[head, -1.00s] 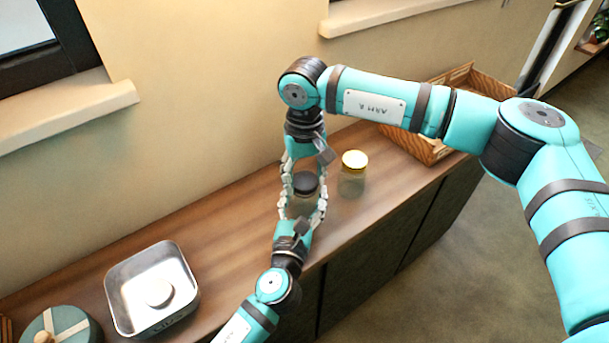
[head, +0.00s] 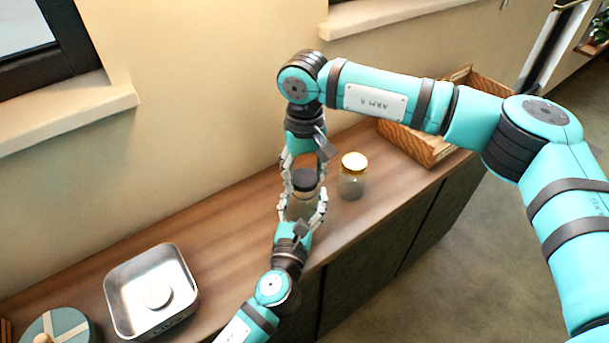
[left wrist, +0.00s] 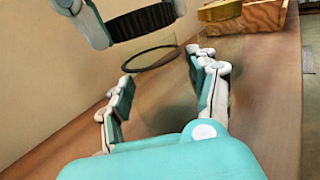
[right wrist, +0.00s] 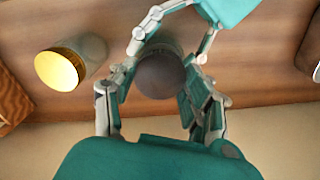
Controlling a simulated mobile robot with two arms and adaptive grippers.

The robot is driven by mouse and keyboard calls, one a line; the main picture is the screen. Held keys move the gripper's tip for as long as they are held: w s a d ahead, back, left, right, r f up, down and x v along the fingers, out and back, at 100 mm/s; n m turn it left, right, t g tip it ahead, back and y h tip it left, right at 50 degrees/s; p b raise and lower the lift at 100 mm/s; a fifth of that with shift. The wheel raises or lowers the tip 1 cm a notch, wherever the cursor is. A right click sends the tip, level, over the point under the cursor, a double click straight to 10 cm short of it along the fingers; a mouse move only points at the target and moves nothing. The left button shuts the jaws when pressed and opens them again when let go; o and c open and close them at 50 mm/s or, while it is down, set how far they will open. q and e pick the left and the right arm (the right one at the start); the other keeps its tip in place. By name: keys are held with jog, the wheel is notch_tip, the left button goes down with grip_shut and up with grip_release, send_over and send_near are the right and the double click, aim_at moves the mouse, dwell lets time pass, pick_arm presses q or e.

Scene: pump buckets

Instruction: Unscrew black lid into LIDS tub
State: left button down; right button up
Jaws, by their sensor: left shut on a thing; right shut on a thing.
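The black lid (head: 304,179) is clamped in my right gripper (head: 305,174), which reaches down from above. My left gripper (head: 303,205) is shut around the clear glass jar (head: 303,208) standing on the counter. In the left wrist view the ridged side of the lid (left wrist: 142,21) hangs above the dark ring of the jar's mouth (left wrist: 152,59), with a gap between them. The right wrist view shows the lid's top (right wrist: 160,76) between my right fingers. The metal tub (head: 188,300) is at the lower left, with faint lettering on its front and a pale round disc (head: 157,293) inside.
A jar with a gold lid (head: 353,172) stands close to the right of the grippers. A wooden crate (head: 432,148) is farther right against the wall. A round green box (head: 58,328) is left of the tub. The counter between tub and jar is clear.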

aim_at(305, 177)
jog(key=shift+r, duration=0.4)
jog(key=shift+r, duration=2)
pick_arm(q)
jog(key=shift+c, duration=1.4)
grip_release()
